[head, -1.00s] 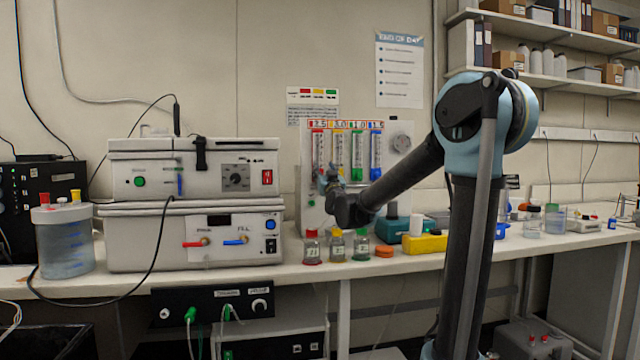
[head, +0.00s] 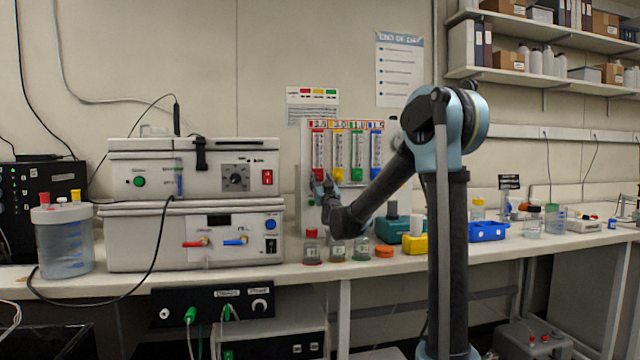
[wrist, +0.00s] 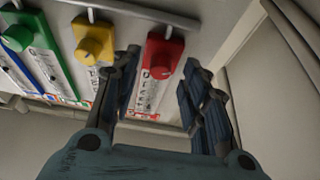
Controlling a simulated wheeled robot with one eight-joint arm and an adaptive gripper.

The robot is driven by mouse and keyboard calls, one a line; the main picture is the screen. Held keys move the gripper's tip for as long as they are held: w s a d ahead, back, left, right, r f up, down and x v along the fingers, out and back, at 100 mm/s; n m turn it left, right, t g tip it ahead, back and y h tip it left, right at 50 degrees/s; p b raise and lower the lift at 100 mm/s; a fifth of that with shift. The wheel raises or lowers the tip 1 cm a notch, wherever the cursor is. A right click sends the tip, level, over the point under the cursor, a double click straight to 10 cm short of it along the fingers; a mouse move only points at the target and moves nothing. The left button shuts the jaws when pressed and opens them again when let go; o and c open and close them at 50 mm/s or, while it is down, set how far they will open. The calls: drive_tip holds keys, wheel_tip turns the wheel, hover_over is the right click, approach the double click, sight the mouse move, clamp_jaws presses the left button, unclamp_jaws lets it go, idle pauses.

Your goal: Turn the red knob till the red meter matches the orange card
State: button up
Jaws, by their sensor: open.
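The red meter (head: 318,150) is the leftmost of several coloured meters on the white wall panel in the head view. In the wrist view its red block carries the red knob (wrist: 163,52), with the scale tube (wrist: 150,95) running away from it. My gripper (wrist: 162,62) is open, one finger on each side of the red block, with no clear contact visible. In the head view my gripper (head: 323,186) is in front of the panel below the red meter and hides the knob. Numbered cards (head: 318,124) top the meters; the reading and the orange card's match cannot be made out.
The yellow knob (wrist: 92,45) is close beside my left finger in the wrist view, with the green knob (wrist: 18,36) beyond. A white instrument stack (head: 130,240) stands left.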

drive_tip(key=shift+x, duration=0.8)
drive_tip(key=shift+c, duration=0.2)
clamp_jaws()
drive_tip(key=shift+m+h, duration=0.6)
drive_tip(key=shift+m, duration=0.5)
drive_tip(key=shift+o, duration=0.2)
unclamp_jaws()
